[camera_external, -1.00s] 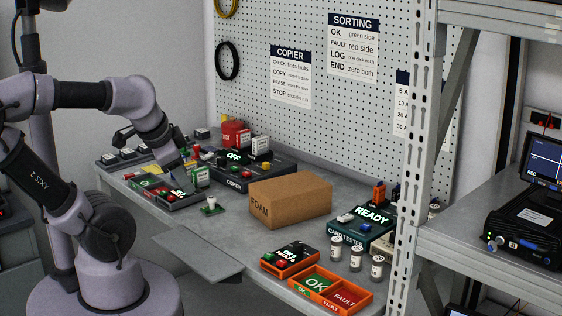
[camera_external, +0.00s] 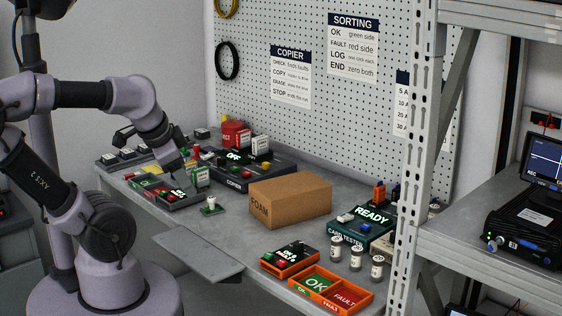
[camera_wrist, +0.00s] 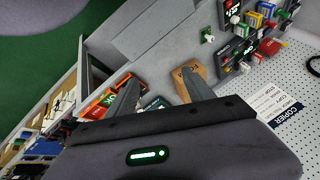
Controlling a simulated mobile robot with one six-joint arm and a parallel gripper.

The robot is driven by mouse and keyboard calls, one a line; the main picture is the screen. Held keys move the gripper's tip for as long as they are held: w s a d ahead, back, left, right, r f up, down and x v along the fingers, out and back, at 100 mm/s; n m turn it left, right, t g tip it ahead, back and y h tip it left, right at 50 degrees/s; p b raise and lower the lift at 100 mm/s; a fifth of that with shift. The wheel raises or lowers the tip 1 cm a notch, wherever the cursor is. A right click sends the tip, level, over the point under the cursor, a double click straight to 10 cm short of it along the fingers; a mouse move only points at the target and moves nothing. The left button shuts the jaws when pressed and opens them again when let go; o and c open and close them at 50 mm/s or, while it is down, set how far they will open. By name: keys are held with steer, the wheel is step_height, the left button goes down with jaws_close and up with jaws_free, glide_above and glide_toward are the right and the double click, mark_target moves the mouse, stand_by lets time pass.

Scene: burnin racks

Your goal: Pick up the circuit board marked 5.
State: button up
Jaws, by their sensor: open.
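No readable number 5 shows on any board. A small green-and-white upright card (camera_external: 200,176) stands at the dark device on the left of the bench, close to my gripper. A small green piece with a white upright part (camera_external: 211,206) stands alone on the bench left of the foam box; a similar green-and-white piece (camera_wrist: 207,36) shows in the wrist view. My gripper (camera_external: 180,170) is low over the left devices, its fingertips partly hidden. In the wrist view my gripper (camera_wrist: 160,78) has its two fingers apart with nothing held between them.
The foam box (camera_external: 290,200) stands mid-bench. Behind my gripper is the copier (camera_external: 240,180) with several cards and buttons. The card tester (camera_external: 361,232), several jars and the orange OK/FAULT tray (camera_external: 366,293) are at the right. A grey metal post (camera_external: 414,170) rises at right.

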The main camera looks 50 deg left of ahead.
steer(key=o, duration=0.3)
